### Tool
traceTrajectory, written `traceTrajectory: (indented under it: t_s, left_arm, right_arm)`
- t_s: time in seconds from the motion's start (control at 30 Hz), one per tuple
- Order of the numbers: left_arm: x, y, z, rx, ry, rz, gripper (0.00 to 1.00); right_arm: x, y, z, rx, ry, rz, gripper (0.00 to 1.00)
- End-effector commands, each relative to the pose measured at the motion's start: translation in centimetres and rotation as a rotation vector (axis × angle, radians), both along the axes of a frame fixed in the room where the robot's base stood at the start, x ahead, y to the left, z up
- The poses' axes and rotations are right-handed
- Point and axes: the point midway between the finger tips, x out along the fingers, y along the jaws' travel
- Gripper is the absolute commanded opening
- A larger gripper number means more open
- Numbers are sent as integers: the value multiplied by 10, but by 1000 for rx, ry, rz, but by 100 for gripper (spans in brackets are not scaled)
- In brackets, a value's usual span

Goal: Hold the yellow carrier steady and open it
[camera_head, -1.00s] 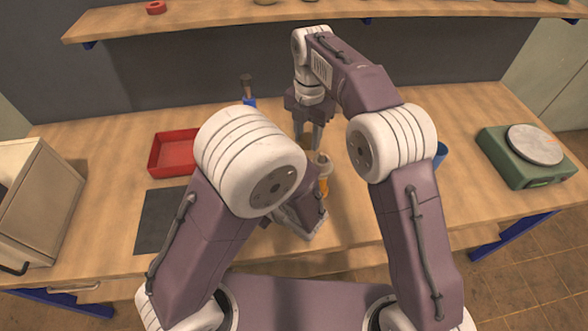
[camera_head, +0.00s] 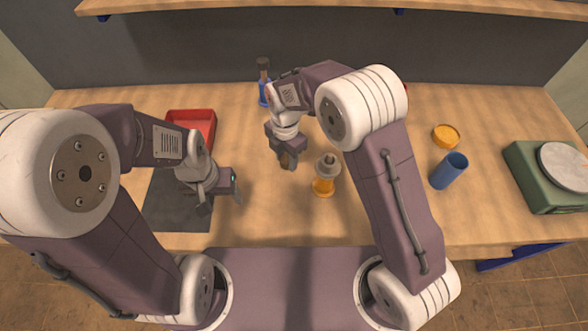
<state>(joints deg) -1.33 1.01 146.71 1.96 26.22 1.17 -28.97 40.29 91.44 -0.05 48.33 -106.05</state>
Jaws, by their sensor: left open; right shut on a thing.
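The yellow carrier (camera_head: 323,187), an orange-yellow body with a grey top part (camera_head: 328,165), stands upright on the table, right of centre. My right gripper (camera_head: 287,162) is up and to the left of it, apart from it, shut on a small brownish thing mostly hidden between the fingers; I cannot tell what it is. My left gripper (camera_head: 221,212) is open and empty, well left of the carrier, near the right edge of the dark mat. No gripper touches the carrier.
A dark mat (camera_head: 165,212) and a red tray (camera_head: 205,124) lie at left. A blue bottle-like thing (camera_head: 264,93) with a dark top stands behind. At right are a blue cup (camera_head: 447,172), an orange round dish (camera_head: 446,136) and a green scale (camera_head: 540,185). Table between the grippers is clear.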

Motion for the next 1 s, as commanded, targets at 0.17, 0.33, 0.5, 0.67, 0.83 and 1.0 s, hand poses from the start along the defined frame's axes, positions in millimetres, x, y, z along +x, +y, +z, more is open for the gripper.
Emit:
traceTrajectory:
  t_s: [0.17,0.33,0.5,0.67,0.83,1.0]
  left_arm:
    - [0,0,-1,0,1,-2,68]
    - [0,0,-2,1,1,-3,68]
    - [0,0,-3,1,2,-3,68]
    - [0,0,-3,1,2,-3,68]
    - [0,0,-5,1,2,-3,68]
    - [0,0,-4,1,2,-3,68]
  right_arm:
    - [0,0,-18,1,-1,0,0]
    - [0,0,-29,-1,1,1,0]
    - [0,0,-56,-1,1,1,0]
    - [0,0,-55,1,-1,1,0]
    - [0,0,-59,1,-1,1,0]
    - [0,0,-58,1,-1,1,58]
